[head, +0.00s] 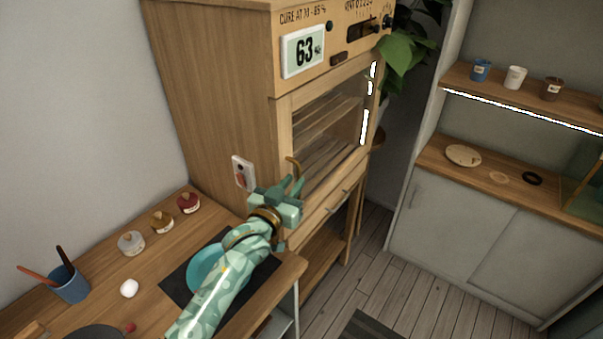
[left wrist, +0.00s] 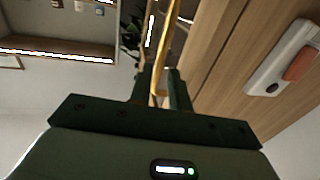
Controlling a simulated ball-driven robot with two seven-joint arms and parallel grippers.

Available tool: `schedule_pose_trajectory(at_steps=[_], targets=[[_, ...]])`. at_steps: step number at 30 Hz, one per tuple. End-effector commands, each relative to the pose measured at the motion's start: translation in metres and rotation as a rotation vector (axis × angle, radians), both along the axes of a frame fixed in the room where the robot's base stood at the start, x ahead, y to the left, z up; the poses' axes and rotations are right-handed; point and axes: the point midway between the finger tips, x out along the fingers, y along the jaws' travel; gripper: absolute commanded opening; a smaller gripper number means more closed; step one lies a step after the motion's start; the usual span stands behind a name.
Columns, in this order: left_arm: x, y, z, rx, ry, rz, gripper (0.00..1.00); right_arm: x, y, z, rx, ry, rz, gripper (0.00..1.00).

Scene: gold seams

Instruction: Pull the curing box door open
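The curing box (head: 215,90) is a tall wooden cabinet with a display reading 63. Its glazed door (head: 325,125) looks closed in the head view. The curved brass door handle (head: 292,163) is at the door's left edge, and it also shows in the left wrist view (left wrist: 169,45). My left gripper (head: 292,187) is at the handle's lower part. In the left wrist view the gripper's dark fingers (left wrist: 160,84) stand close together, one on each side of the handle, and look shut on it. My right gripper is not in view.
A worktable (head: 110,285) with a blue pen cup (head: 69,284), several small jars, and a teal bowl (head: 205,268) on a dark mat is at the lower left. A leafy plant (head: 402,50) stands right of the box.

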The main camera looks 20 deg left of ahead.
Motion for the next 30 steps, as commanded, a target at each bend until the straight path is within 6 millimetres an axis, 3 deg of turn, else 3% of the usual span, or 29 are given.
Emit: schedule_pose_trajectory(at_steps=[4,9,19,20,21,22,30], targets=[[0.030,-0.005,-0.001,0.001,-0.001,0.000,0.19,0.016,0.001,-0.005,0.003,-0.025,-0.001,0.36],[0.048,-0.007,-0.001,0.000,0.001,0.000,0.19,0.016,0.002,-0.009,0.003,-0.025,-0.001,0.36],[0.053,-0.008,0.000,0.000,0.001,0.000,0.19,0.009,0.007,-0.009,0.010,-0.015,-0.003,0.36],[0.053,-0.008,0.000,0.000,0.001,0.000,0.16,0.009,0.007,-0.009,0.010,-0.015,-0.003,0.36],[0.053,-0.008,0.000,0.000,0.000,0.000,0.05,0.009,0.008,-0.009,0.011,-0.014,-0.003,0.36],[0.053,-0.008,0.000,0.000,0.000,0.000,0.00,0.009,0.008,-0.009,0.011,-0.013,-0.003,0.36],[0.053,-0.009,-0.001,-0.001,0.001,0.001,0.00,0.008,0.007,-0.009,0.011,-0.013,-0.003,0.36]])
